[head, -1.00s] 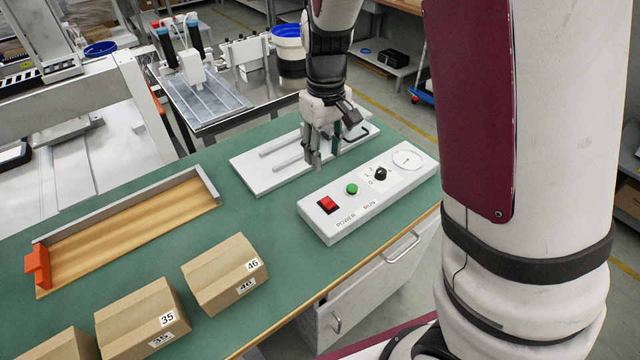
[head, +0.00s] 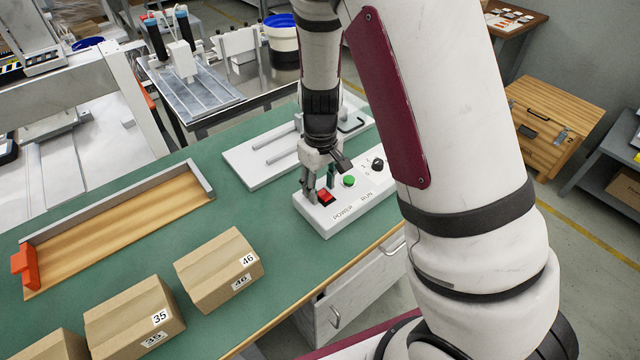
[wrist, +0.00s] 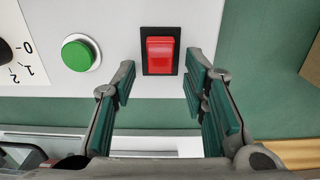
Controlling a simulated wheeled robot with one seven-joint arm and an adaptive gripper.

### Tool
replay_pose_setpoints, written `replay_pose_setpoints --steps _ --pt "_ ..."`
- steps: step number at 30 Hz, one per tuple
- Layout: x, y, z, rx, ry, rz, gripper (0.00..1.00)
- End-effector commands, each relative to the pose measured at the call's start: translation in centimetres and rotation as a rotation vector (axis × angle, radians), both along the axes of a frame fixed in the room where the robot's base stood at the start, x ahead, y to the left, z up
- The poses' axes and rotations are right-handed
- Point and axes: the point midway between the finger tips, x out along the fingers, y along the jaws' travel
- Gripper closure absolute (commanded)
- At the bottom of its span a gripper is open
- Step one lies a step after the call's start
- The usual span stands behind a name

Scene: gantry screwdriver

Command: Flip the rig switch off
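The rig switch is a red rocker (head: 325,197) in a black frame, set in the white control box by the POWER label. In the wrist view the red rocker (wrist: 160,54) lies just beyond my fingertips, between their lines. My gripper (head: 319,191) is over the POWER end of the box, pointing down. In the wrist view my gripper (wrist: 159,85) is open, with a wide empty gap between its green-padded fingers. I cannot tell whether a fingertip touches the box.
The green RUN button (head: 348,181) and a black knob (head: 377,164) sit on the same box. A white plate with rails (head: 244,167) lies behind it. Cardboard boxes (head: 218,268) and a wooden tray (head: 120,228) stand to the left on the green table.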

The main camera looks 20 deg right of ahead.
Motion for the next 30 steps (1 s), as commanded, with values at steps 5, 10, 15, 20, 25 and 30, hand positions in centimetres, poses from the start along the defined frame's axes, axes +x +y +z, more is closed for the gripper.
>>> replay_pose_setpoints --steps 5,10,15,20,25,30 --pt "-0.01 0.01 0.02 0.0 0.0 0.0 0.6" --pt "0.0 0.01 0.04 0.0 0.0 0.0 0.96" --pt "0.0 0.01 0.04 0.0 -0.001 0.0 1.0" --pt "-0.01 -0.03 -0.04 0.015 -0.031 -0.004 1.0" --pt "-0.15 -0.11 -0.06 0.042 -0.11 -0.006 1.0" --pt "-0.24 -0.15 0.02 0.063 -0.177 -0.004 1.0"
